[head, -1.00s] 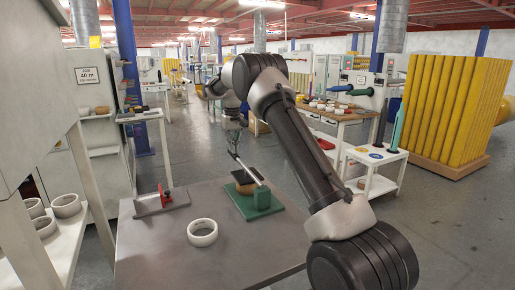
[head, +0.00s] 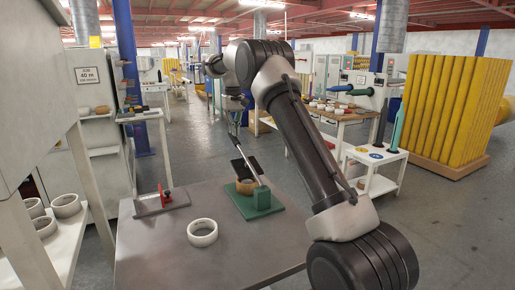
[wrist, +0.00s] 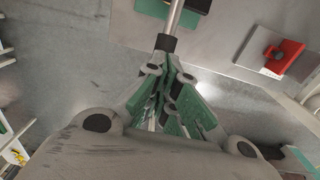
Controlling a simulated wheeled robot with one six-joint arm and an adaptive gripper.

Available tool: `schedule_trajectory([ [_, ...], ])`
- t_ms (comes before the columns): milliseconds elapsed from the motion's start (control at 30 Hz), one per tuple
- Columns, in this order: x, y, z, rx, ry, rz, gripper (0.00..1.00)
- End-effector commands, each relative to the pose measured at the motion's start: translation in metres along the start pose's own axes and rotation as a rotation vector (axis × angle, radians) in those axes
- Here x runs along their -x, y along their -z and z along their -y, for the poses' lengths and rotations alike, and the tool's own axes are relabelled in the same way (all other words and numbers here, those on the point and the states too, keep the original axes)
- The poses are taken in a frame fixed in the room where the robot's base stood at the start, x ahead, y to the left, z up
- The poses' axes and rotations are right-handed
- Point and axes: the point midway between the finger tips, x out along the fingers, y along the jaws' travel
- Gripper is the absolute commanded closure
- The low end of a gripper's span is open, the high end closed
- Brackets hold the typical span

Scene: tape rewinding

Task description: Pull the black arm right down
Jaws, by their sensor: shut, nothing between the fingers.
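A green device stands on the grey table, with a green base plate (head: 283,211) and a green post (head: 262,198). A silver rod (head: 248,167) rises steeply from the post. A black plate (head: 240,164) is tilted up beside the rod, above a brown tape roll (head: 245,186). In the wrist view the silver rod (wrist: 174,18) ends in a black grip (wrist: 165,43), just past my fingertips. My gripper (wrist: 168,82) is shut and empty, at the rod's upper end. I cannot tell whether it touches the grip.
A white tape roll (head: 202,233) lies on the near part of the table (head: 150,245). A grey plate with a red upright (head: 166,197) stands at the left. More rolls lie on a shelf at the far left (head: 67,206). The table's front is mostly clear.

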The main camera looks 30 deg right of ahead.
Motion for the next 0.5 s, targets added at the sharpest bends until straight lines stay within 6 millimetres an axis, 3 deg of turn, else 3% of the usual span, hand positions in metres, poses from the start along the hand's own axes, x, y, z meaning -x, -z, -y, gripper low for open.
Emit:
schedule_trajectory([
  [300, 0.044, -0.02, 0.0, 0.0, 0.0, -0.001, 1.0],
  [500, 0.053, -0.025, 0.0, 0.0, 0.0, 0.0, 1.0],
])
